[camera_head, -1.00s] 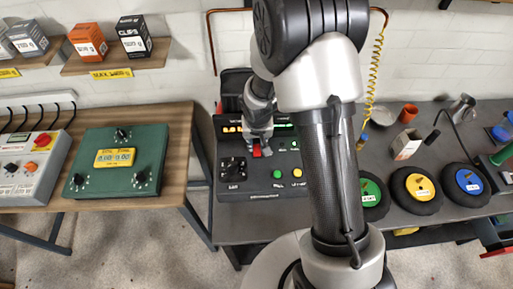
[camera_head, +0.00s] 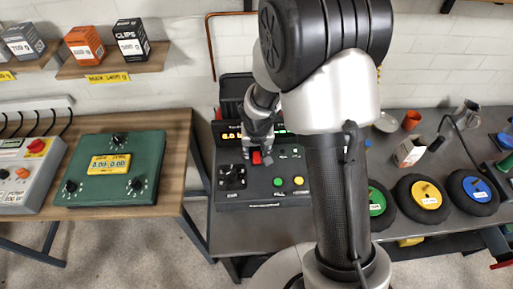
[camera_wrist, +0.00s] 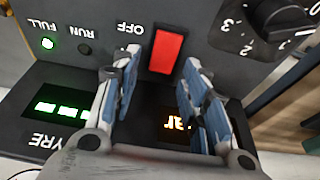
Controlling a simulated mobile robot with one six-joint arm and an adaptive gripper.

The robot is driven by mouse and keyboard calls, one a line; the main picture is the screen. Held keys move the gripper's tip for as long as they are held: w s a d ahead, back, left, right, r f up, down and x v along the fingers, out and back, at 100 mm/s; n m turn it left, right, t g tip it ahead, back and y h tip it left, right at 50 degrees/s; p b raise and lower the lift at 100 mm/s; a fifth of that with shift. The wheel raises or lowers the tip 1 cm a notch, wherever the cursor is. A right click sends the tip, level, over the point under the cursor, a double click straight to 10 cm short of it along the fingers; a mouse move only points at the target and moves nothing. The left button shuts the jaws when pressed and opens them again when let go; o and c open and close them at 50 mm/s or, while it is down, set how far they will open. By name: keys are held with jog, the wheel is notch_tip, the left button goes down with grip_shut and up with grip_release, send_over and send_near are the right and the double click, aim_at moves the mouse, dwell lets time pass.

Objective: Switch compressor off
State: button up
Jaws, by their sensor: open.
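The compressor is a dark control box (camera_head: 246,198) on the grey bench, with a red switch (camera_head: 257,158) on its panel. In the wrist view the panel is upside down. The red switch (camera_wrist: 166,52) lies beside the word OFF. My gripper (camera_head: 260,146) is over the panel at the switch. In the wrist view my gripper (camera_wrist: 160,66) is open, with a finger on either side of the switch's near end and nothing between them. Whether the fingertips touch the panel is unclear.
A black dial (camera_head: 232,176), a green button (camera_head: 278,182) and a yellow button (camera_head: 298,181) sit on the same panel. A green control box (camera_head: 112,168) stands on the wooden table at left. Wheels (camera_head: 425,195) lie on the bench at right.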

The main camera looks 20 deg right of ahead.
aim_at(257, 163)
jog(key=v, duration=1.2)
dwell(0.4)
